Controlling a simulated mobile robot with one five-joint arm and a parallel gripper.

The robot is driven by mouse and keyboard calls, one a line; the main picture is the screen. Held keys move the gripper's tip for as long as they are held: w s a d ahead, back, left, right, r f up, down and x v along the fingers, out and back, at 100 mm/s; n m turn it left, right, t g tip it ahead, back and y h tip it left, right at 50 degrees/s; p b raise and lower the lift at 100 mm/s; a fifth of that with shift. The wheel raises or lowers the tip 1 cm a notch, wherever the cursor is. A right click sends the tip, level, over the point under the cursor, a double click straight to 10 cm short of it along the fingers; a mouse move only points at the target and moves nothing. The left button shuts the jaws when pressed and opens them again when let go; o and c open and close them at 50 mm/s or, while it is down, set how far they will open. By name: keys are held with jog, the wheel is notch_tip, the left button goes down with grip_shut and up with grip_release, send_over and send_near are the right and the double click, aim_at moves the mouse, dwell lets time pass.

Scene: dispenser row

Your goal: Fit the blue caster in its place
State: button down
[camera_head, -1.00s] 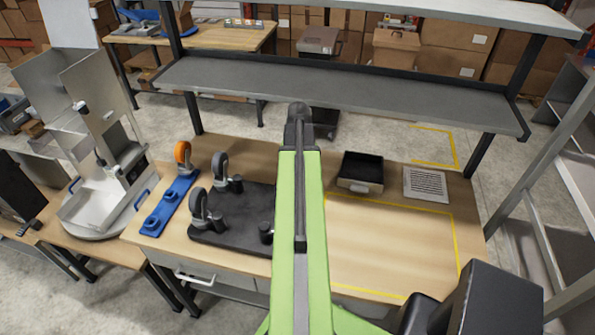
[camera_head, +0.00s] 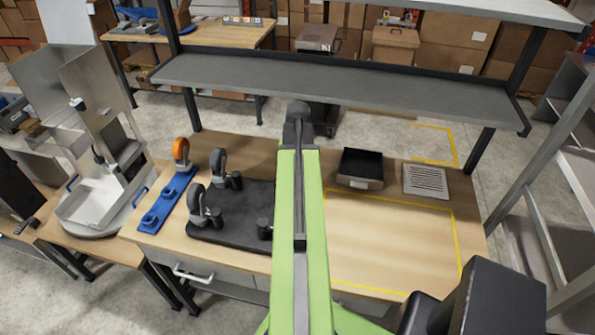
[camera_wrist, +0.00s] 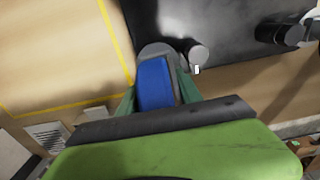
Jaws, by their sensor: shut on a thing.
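My gripper (camera_wrist: 154,88) is shut on the blue caster (camera_wrist: 155,80), a blue wheel with a grey housing, in the wrist view. The caster's grey end overlaps the edge of the black base plate (camera_wrist: 160,15), beside a dark upright post (camera_wrist: 197,53). I cannot tell whether the caster touches the plate. In the head view the black plate (camera_head: 222,236) lies on the bench, with grey-wheeled casters (camera_head: 218,161) at its left and posts beside them. My green arm hides the plate's right part, the gripper and the blue caster there.
A blue holder (camera_head: 165,203) with an orange caster (camera_head: 181,151) lies left of the plate. A yellow-outlined area (camera_head: 390,240) is clear. A shelf (camera_head: 340,90) spans above the bench's back.

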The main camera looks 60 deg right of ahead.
jog(key=shift+f+b, duration=1.85)
jog(key=shift+f, duration=0.05)
jog(key=c, duration=0.7)
grip_release()
jog(key=shift+r, duration=0.2)
notch_tip(320, 180, up, 17)
jog(key=p, duration=1.7)
jog(key=shift+r+p, duration=0.2)
jog(key=shift+p, duration=0.2)
jog(key=shift+f, duration=0.15)
